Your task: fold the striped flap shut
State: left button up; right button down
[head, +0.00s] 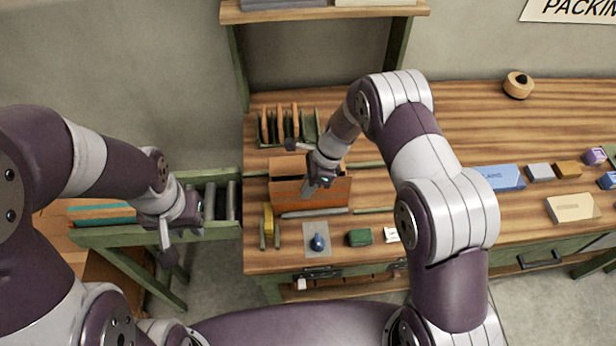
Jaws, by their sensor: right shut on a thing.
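An orange-brown box (332,194) stands on the left part of the wooden table, with an open dark top and a pale panel (287,164) raised at its back left. I cannot make out stripes on any flap at this size. My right gripper (300,168) is over the box, one finger at its back and one at its front. It appears shut on the box, though the hand hides the contact. My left gripper (182,228) is open and empty, left of the table over a roller conveyor (222,231), apart from the box.
A rack with upright brown dividers (280,122) stands behind the box. Blue, grey and tan blocks lie at right. A shelf overhangs the back.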

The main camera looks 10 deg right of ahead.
jog(key=shift+w+g, duration=0.15)
jog(key=shift+g, duration=0.25)
